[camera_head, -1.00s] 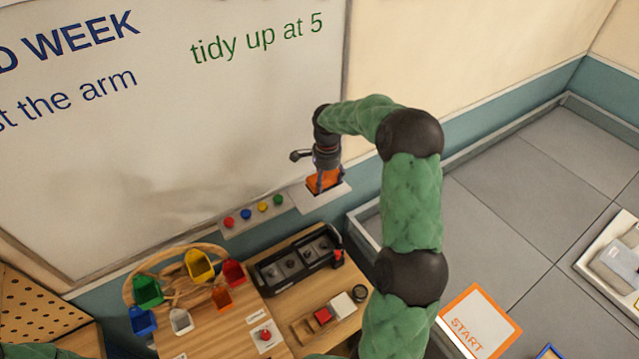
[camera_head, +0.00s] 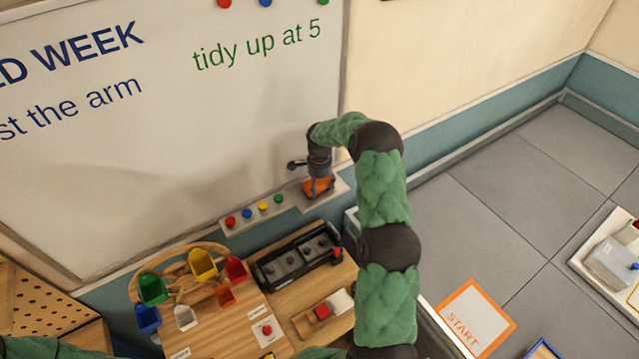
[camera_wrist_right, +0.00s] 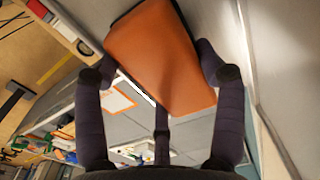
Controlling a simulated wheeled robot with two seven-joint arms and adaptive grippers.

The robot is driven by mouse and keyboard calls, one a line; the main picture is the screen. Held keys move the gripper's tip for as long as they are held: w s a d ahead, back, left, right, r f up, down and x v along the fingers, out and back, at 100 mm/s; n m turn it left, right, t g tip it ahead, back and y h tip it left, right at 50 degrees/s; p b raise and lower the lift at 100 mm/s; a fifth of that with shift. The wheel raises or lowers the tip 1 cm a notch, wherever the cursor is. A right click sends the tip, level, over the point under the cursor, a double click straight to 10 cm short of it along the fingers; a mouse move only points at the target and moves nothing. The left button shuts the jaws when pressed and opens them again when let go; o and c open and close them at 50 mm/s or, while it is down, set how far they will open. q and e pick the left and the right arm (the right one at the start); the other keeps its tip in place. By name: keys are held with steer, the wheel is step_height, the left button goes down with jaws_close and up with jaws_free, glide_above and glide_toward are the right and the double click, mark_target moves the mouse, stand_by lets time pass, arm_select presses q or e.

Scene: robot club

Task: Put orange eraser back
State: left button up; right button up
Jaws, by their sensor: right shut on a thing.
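The orange eraser (camera_head: 318,187) is in my right gripper (camera_head: 317,180), in front of the lower right part of the whiteboard (camera_head: 190,110). In the right wrist view the eraser (camera_wrist_right: 163,60) shows a broad orange face with a dark edge, and the fingers of my right gripper (camera_wrist_right: 165,75) are shut on its two sides. A pale ledge (camera_head: 335,190) runs along the board's bottom, just under or behind the eraser. I cannot tell whether the eraser touches it. Of my left arm only a green part shows at the bottom edge; its gripper is out of view.
Several coloured magnets (camera_head: 248,209) sit on the ledge left of the eraser. Below stand a wooden table (camera_head: 265,310), coloured bins (camera_head: 203,264) and a black rack (camera_head: 298,262). Grey floor with an orange-edged START mat (camera_head: 473,318) lies to the right.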

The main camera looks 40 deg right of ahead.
mark_target(320, 184)
steer(key=shift+s+f, duration=0.1)
steer(key=shift+s, duration=0.05)
steer(key=o, duration=1.5)
steer(key=shift+a, duration=0.1)
steer(key=shift+o, duration=0.3)
step_height(320, 184, up, 12)
steer(key=b, duration=0.2)
steer(key=shift+b, duration=0.4)
